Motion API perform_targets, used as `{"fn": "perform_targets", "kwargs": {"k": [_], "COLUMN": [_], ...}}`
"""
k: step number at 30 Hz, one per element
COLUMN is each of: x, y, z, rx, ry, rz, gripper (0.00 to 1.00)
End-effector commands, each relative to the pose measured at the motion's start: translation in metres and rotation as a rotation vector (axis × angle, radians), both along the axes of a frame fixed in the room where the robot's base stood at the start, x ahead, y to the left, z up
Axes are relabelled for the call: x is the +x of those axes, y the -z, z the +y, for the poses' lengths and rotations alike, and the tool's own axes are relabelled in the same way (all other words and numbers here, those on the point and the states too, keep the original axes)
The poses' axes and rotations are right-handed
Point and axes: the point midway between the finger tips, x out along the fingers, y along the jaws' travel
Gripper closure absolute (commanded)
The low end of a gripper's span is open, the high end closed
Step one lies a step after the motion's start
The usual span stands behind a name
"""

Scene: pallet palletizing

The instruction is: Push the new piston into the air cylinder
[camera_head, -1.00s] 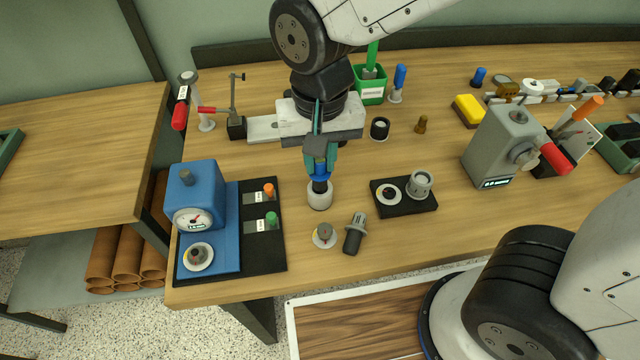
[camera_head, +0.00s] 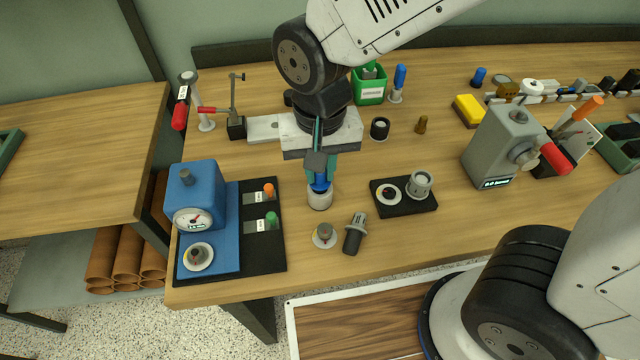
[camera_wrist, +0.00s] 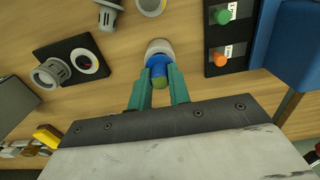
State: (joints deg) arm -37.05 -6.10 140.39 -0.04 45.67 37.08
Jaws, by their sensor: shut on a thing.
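The air cylinder (camera_head: 319,201) is a short pale grey cup standing upright on the wooden table. My gripper (camera_head: 319,181) is directly above it, pointing down, with its green fingers shut on the blue piston (camera_head: 320,187). The piston's blue part sits at the cylinder's mouth, and its lower part is hidden inside. In the wrist view the piston (camera_wrist: 158,72) shows between the fingertips (camera_wrist: 158,85), lined up with the cylinder (camera_wrist: 158,47). I cannot tell how deep the piston sits.
A blue gauge device (camera_head: 195,195) and a black mat (camera_head: 263,248) with orange and green knobs are to the left. A black tray (camera_head: 405,206) with a grey ring part is to the right. A round part (camera_head: 324,236) and a dark fitting (camera_head: 354,238) lie in front.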

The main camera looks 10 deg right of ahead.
Motion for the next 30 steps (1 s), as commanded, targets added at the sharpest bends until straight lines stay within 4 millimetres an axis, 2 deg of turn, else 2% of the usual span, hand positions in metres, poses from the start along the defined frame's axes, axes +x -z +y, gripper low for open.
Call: {"fn": "perform_targets", "kwargs": {"k": [15,30], "x": [0.000,0.000], "y": [0.013,0.015], "z": [0.000,0.000], "rx": [0.000,0.000], "ry": [0.000,0.000], "rz": [0.001,0.000], "gripper": [1.00,1.00]}}
